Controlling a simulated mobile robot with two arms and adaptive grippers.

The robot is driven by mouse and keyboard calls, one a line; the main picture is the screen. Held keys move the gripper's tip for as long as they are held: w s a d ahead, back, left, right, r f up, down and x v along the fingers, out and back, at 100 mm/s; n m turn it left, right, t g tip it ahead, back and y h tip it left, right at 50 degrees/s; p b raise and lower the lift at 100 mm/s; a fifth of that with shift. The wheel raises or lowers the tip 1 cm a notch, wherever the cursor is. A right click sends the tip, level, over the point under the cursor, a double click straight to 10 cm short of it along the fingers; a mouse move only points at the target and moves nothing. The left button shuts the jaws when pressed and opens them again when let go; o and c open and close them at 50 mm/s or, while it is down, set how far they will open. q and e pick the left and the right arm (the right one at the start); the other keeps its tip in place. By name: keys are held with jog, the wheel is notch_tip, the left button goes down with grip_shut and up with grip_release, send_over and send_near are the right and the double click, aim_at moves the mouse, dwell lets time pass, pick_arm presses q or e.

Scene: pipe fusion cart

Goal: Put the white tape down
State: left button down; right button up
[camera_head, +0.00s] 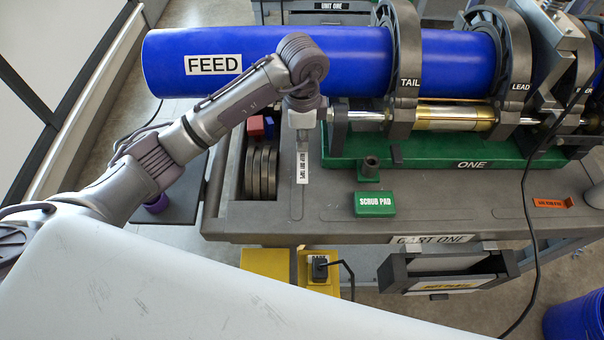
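My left gripper (303,122) points down over the grey cart (440,218), above a narrow strip with a white label (303,166). A pale, whitish block shows at its end. I cannot tell whether this is the white tape or part of the gripper. The fingertips are too small and hidden to tell whether they are open or shut. No other white tape can be made out. My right gripper is not in view.
A blue FEED pipe (370,45) lies in the clamps behind the gripper. Left of it, a bin holds several grey discs (262,172) and small red and blue pieces. A green scrub pad (375,204) lies at right. Bare cart top lies around the pad.

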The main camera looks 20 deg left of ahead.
aim_at(302, 163)
pick_arm(q)
notch_tip(302, 163, down, 8)
jog(key=shift+f+p, duration=0.25)
jog(key=shift+p, duration=0.45)
jog(key=c, duration=1.8)
grip_release()
jog(key=shift+f, duration=0.15)
jog(key=o, duration=0.5)
